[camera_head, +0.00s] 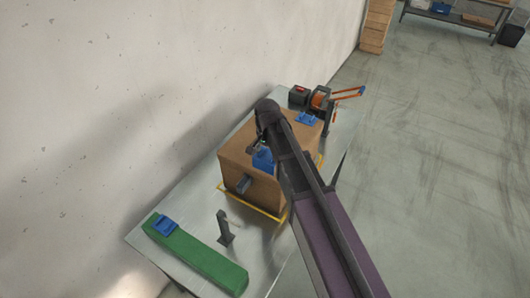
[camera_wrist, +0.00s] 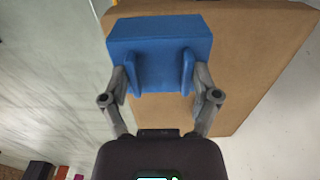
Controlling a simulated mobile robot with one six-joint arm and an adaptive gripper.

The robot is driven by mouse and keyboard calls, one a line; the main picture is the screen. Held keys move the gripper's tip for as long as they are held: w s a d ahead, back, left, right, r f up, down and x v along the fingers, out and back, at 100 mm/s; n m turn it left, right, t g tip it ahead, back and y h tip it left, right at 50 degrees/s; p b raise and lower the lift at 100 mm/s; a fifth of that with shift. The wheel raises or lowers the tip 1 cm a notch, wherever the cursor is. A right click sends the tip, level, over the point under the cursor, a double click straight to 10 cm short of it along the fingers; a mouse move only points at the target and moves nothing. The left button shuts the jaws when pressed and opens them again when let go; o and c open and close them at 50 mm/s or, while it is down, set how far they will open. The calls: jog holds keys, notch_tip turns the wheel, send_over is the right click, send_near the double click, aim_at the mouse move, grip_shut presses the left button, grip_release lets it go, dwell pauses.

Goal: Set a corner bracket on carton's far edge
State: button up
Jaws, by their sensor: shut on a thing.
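The brown carton (camera_head: 240,146) stands on the metal table, its top partly hidden by my arm. My gripper (camera_wrist: 160,76) is shut on a blue corner bracket (camera_wrist: 158,35), held by its two upright ribs. In the head view this bracket (camera_head: 263,160) shows at the carton's top, partly behind my arm. In the wrist view it overlaps the carton (camera_wrist: 245,55) near one edge; I cannot tell whether it touches. A second blue bracket (camera_head: 307,118) sits at the carton's right top edge. A third blue bracket (camera_head: 166,226) lies on a green strip (camera_head: 205,258).
A yellow outline (camera_head: 262,213) surrounds the carton's base. A dark post (camera_head: 225,228) stands on the table (camera_head: 190,205) in front. A black and orange tool (camera_head: 322,98) stands behind. A wall runs along the left.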

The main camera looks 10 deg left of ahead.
aim_at(267, 157)
jog(key=shift+f+b, duration=1.45)
jog(key=shift+f, duration=0.25)
jog(key=shift+f+b, duration=0.3)
jog(key=shift+c, duration=0.7)
jog(key=shift+f+b, duration=1.35)
jog(key=shift+f, duration=0.05)
jog(key=shift+s+f+b, duration=0.1)
jog(key=shift+f+b, duration=0.4)
jog(key=shift+b, duration=0.05)
jog(key=o, duration=1.1)
